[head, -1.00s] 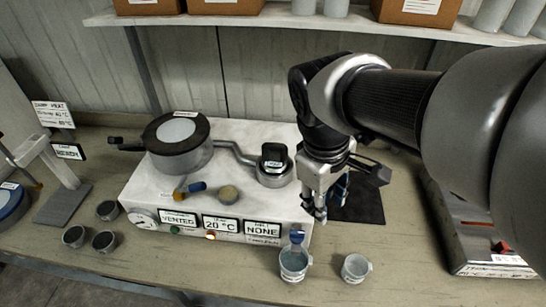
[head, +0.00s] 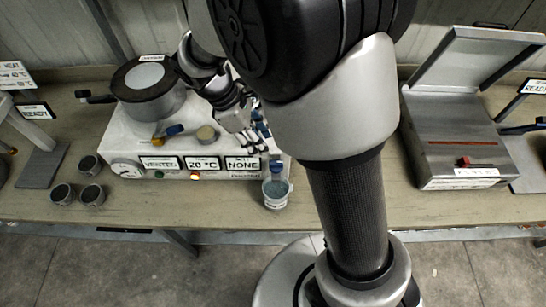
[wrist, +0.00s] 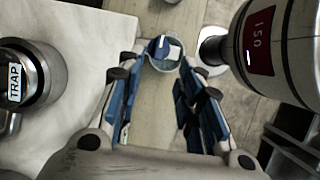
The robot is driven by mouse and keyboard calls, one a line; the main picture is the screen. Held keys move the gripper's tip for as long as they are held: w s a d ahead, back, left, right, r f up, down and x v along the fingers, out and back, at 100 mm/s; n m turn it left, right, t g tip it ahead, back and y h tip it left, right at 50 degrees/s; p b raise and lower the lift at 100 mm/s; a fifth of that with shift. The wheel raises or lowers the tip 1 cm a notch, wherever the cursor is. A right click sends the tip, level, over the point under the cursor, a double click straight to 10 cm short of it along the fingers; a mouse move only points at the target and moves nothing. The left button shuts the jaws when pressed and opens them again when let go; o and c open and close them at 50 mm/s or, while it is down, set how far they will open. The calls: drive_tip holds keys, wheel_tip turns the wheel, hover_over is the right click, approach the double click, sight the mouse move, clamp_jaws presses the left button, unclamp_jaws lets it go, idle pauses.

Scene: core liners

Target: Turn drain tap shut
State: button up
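The drain tap shows as a blue handle (head: 276,166) at the front right corner of the white unit (head: 122,148), above a cup of bluish liquid (head: 277,194). In the wrist view the blue tap handle (wrist: 164,48) shows over the cup, beyond and between my fingertips. My gripper (head: 256,138) is above the unit's front right part, up and left of the tap in the head view. In the wrist view my gripper (wrist: 162,72) is open, its blue-padded fingers apart with nothing between them. It looks clear of the tap, but the exact gap is hard to tell.
A lidded dark pot (head: 148,92) and a blue-handled brass valve (head: 168,134) are on the unit. The TRAP canister (wrist: 25,75) stands left of my fingers. Several small cups (head: 91,194) stand left. A metal case (head: 460,150) lies right.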

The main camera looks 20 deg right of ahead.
sight(276, 163)
drive_tip(key=b+x, duration=0.2)
drive_tip(key=x, duration=0.7)
drive_tip(key=shift+f, duration=0.3)
drive_tip(key=shift+c, duration=0.2)
drive_tip(key=shift+s, duration=0.2)
clamp_jaws()
